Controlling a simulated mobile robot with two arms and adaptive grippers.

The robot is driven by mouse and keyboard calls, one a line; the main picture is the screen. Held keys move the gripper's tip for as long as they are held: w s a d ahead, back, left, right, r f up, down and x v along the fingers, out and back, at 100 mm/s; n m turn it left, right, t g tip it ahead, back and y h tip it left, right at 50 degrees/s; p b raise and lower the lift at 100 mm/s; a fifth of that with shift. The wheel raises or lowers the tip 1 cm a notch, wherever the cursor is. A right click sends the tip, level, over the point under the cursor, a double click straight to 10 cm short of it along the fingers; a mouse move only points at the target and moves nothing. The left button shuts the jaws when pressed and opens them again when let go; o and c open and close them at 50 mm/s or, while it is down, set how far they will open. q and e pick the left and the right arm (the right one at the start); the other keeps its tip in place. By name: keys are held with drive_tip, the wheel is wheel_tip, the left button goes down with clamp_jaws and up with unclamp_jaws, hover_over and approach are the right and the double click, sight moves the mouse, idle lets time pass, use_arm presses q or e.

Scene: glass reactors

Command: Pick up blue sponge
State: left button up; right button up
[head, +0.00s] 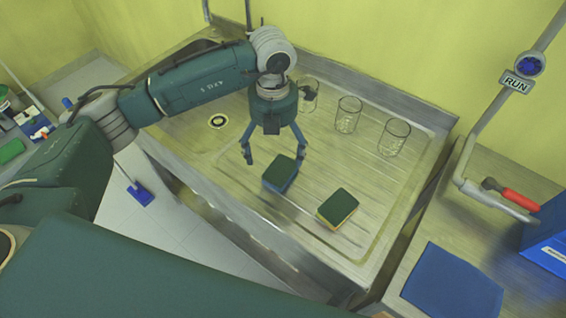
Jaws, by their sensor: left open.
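The blue sponge (280,174) has a dark green top and lies on the ribbed metal drainboard of the sink. A second sponge (337,209), yellow with a dark green top, lies to its right and nearer to me. My left gripper (274,159) points down with its fingers spread apart and nothing between them. It is over the drainboard just behind and above the blue sponge. I cannot tell how high its tips are above the sponge. My right gripper is not in view.
Glass beakers (394,138) stand along the back of the drainboard (330,165), one partly behind my left gripper. The sink basin drain (218,121) is at left. A pipe with a red-handled valve (520,200) and a blue mat (452,283) are at right.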

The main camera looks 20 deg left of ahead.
sight(276, 167)
use_arm(q)
drive_tip(key=shift+s+f+p, duration=0.2)
drive_tip(key=shift+s+f, duration=0.05)
drive_tip(key=shift+f, duration=0.35)
drive_tip(key=shift+s+f+p, duration=0.15)
drive_tip(key=shift+s+f, duration=0.05)
drive_tip(key=shift+f, duration=0.4)
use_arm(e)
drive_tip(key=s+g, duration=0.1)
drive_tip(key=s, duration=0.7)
use_arm(q)
drive_tip(key=f+p, duration=0.1)
drive_tip(key=f, duration=0.1)
drive_tip(key=w+f+p, duration=0.1)
drive_tip(key=f+p, duration=0.1)
drive_tip(key=shift+f, duration=0.25)
drive_tip(key=shift+s+f, duration=0.1)
drive_tip(key=shift+f, duration=0.4)
drive_tip(key=c, duration=0.8)
drive_tip(key=shift+c, duration=0.2)
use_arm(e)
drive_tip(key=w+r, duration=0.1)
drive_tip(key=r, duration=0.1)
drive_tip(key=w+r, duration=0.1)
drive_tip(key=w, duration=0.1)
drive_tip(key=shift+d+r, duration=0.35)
